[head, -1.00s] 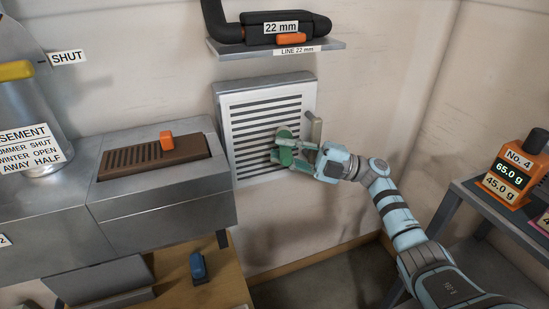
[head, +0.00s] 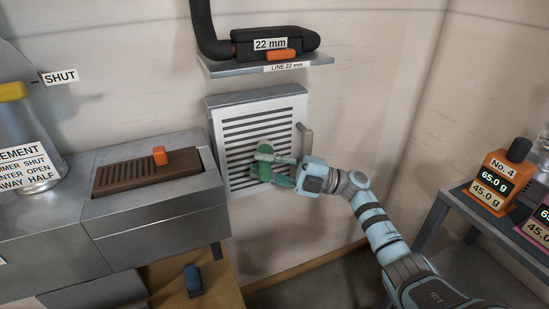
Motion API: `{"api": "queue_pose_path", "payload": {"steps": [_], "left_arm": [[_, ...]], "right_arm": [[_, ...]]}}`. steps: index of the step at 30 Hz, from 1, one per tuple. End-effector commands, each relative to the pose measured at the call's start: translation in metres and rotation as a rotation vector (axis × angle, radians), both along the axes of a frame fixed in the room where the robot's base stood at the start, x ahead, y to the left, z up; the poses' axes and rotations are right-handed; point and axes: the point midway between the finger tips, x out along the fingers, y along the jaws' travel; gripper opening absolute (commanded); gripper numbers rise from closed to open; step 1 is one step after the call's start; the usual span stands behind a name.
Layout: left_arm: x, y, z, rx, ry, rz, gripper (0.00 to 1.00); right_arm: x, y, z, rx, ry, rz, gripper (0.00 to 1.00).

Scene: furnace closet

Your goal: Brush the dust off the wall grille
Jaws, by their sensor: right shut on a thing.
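The wall grille (head: 240,120) is a white panel with dark horizontal slats, set in a grey frame on the back wall. My right gripper (head: 272,167) is in front of the grille's lower right part. It is shut on a green thing (head: 264,155), seemingly the brush, which lies over the slats. Its bristles are hidden, and I cannot tell whether it touches the slats. No dust can be made out on the slats at this size. My left gripper is not in view.
A shelf (head: 222,70) with a black pipe fitting (head: 300,40) is above the grille. A metal unit (head: 150,215) with a brown slotted top stands close at left. A side table (head: 450,205) with orange weight block No. 4 (head: 485,190) is at right.

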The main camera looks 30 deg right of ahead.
Motion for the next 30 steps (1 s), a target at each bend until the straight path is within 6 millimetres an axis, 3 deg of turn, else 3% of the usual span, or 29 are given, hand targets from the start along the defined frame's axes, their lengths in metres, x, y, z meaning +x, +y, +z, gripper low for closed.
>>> {"api": "queue_pose_path", "payload": {"steps": [11, 24, 30], "left_arm": [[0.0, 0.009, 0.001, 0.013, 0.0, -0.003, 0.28], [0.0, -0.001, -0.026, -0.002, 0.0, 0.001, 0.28], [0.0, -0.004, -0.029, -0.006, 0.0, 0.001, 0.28]], "right_arm": [[0.0, 0.002, -0.001, -0.001, 0.0, -0.001, 0.0], [-0.002, -0.035, -0.004, -0.002, -0.001, -0.002, 0.0], [-0.002, -0.042, -0.002, 0.0, 0.0, -0.001, 0.0]]}}
